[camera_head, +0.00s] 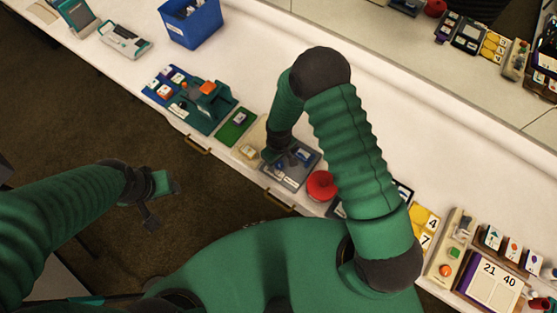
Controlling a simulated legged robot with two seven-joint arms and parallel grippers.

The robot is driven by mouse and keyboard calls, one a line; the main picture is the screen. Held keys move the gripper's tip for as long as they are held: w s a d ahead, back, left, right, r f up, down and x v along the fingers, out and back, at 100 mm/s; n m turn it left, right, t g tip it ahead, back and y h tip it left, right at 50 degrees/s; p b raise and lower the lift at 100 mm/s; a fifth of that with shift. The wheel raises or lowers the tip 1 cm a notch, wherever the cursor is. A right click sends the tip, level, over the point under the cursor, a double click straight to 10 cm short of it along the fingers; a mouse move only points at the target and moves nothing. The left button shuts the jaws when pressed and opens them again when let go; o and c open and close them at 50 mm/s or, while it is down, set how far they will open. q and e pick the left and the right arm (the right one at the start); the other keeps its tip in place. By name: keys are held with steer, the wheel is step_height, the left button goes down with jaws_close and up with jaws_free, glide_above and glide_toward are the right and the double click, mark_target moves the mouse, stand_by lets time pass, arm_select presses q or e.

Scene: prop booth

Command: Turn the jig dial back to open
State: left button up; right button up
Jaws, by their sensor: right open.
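My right gripper (287,155) is open and points down over a grey board (288,181) with small blue and white parts at the counter's front edge. My forearm and hand hide part of this board. I cannot tell whether the fingers touch it, and no dial can be made out clearly there. A teal-and-blue fixture (211,109) with an orange block stands further left on the counter. My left gripper (163,202) hangs over the dark floor in front of the counter, away from these things; its jaw gap is unclear.
A red round thing (321,185) sits just right of the grey board, close to my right arm. A green board (237,127) lies to the left. A blue bin (191,24) stands at the back left. The white counter (250,60) is clear behind the boards.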

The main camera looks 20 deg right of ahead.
steer(key=shift+f, duration=0.2)
steer(key=shift+d, duration=0.1)
jaws_close()
